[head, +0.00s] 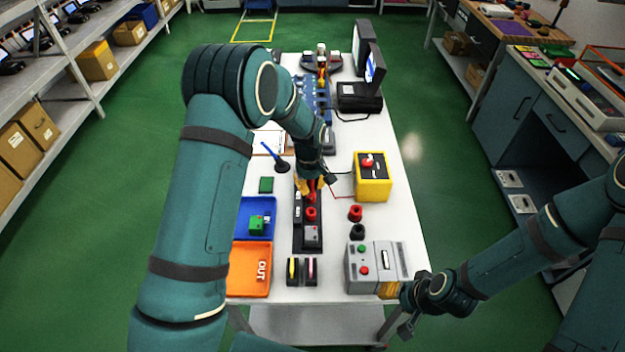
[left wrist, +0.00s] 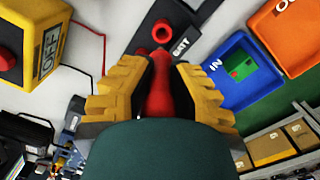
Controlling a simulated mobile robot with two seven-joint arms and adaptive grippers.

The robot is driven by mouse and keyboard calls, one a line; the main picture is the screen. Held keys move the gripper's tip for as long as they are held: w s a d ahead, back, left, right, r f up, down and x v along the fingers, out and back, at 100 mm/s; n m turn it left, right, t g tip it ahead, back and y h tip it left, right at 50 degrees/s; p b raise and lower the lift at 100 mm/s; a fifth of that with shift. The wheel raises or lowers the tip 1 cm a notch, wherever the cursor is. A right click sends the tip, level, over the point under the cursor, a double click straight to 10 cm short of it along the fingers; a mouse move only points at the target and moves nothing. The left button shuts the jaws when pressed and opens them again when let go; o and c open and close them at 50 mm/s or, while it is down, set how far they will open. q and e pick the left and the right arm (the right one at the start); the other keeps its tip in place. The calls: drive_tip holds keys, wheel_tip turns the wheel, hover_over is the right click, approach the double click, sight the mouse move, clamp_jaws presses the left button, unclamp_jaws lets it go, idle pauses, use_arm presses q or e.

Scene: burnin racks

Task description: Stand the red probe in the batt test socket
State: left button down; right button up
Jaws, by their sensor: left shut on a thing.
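My left gripper (head: 309,184) is shut on the red probe (left wrist: 160,88), whose red body shows between the yellow fingers in the left wrist view (left wrist: 160,97). A red ring-shaped socket (left wrist: 163,32) sits on a black strip (left wrist: 200,15) with partly readable white lettering that looks like BATT. In the head view the socket (head: 311,214) is just in front of the gripper. The probe's tip looks apart from the ring in the wrist view. My right gripper (head: 400,298) is low at the right, beside the grey box; its fingers are too unclear to tell.
A yellow box (head: 373,184) with a red knob stands right of the strip, with red and black round pieces (head: 355,213) in front of it. The grey box (head: 352,272) has green and red buttons. A blue tray (head: 243,221) and an orange OUT tray (head: 238,256) lie left.

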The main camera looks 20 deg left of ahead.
sight(311, 196)
use_arm(q)
drive_tip(key=shift+s+f+b, duration=0.2)
drive_tip(key=shift+f+b, duration=0.1)
drive_tip(key=shift+f, duration=0.25)
drive_tip(key=shift+w+f+b, duration=0.15)
drive_tip(key=shift+f+b, duration=0.9)
drive_tip(key=shift+f, duration=0.9)
drive_tip(key=shift+f+b, duration=1.5)
drive_tip(key=shift+f, duration=0.15)
drive_tip(key=c, duration=1)
unclamp_jaws()
wheel_tip(311, 196, up, 12)
drive_tip(key=shift+a, duration=0.1)
